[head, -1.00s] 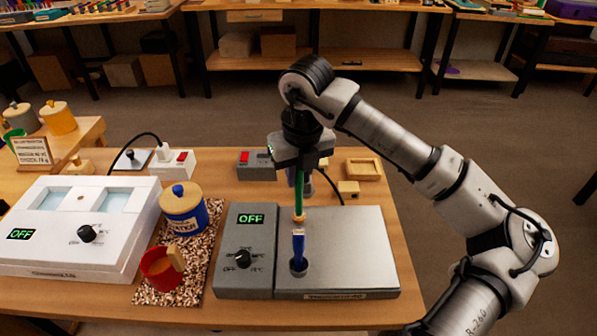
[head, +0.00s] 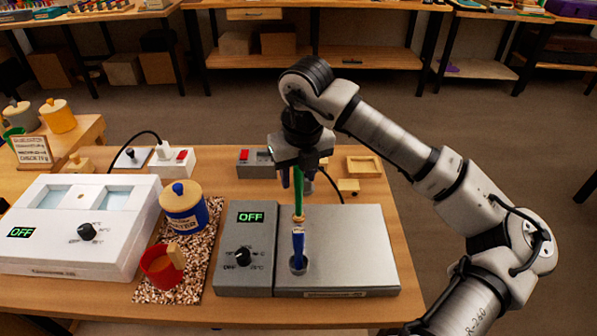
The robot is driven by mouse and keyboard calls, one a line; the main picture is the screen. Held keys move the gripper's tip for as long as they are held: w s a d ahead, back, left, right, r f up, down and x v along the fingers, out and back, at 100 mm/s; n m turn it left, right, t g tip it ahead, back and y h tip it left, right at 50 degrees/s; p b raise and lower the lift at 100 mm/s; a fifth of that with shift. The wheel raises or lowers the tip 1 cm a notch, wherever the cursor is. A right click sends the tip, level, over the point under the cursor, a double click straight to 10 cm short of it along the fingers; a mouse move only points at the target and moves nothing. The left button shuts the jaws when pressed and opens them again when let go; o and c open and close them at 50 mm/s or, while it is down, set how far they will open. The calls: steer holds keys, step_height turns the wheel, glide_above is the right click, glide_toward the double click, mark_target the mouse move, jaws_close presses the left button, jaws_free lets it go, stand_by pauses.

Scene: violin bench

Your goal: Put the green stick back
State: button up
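The green stick (head: 298,198) hangs upright below my gripper (head: 299,178), with a tan tip at its lower end. My gripper appears shut on its upper part; the fingers are partly hidden by the wrist and the stick. In the picture, the tip sits just above the top of a blue stick (head: 298,243). The blue stick stands in a round dark-rimmed well (head: 299,265) in the grey metal plate (head: 350,245). I cannot tell whether the green tip touches anything.
A grey control box (head: 245,270) reading OFF adjoins the plate. To its left are a blue jar (head: 184,215) and a red cup (head: 160,268) on a speckled mat (head: 200,270), then a white device (head: 75,225). Small wooden pieces (head: 348,186) lie behind the plate.

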step_height(320, 180, up, 12)
steer(key=s+b, duration=0.1)
steer(key=shift+s+d+b, duration=0.3)
steer(key=shift+s+b, duration=0.05)
steer(key=shift+b, duration=0.05)
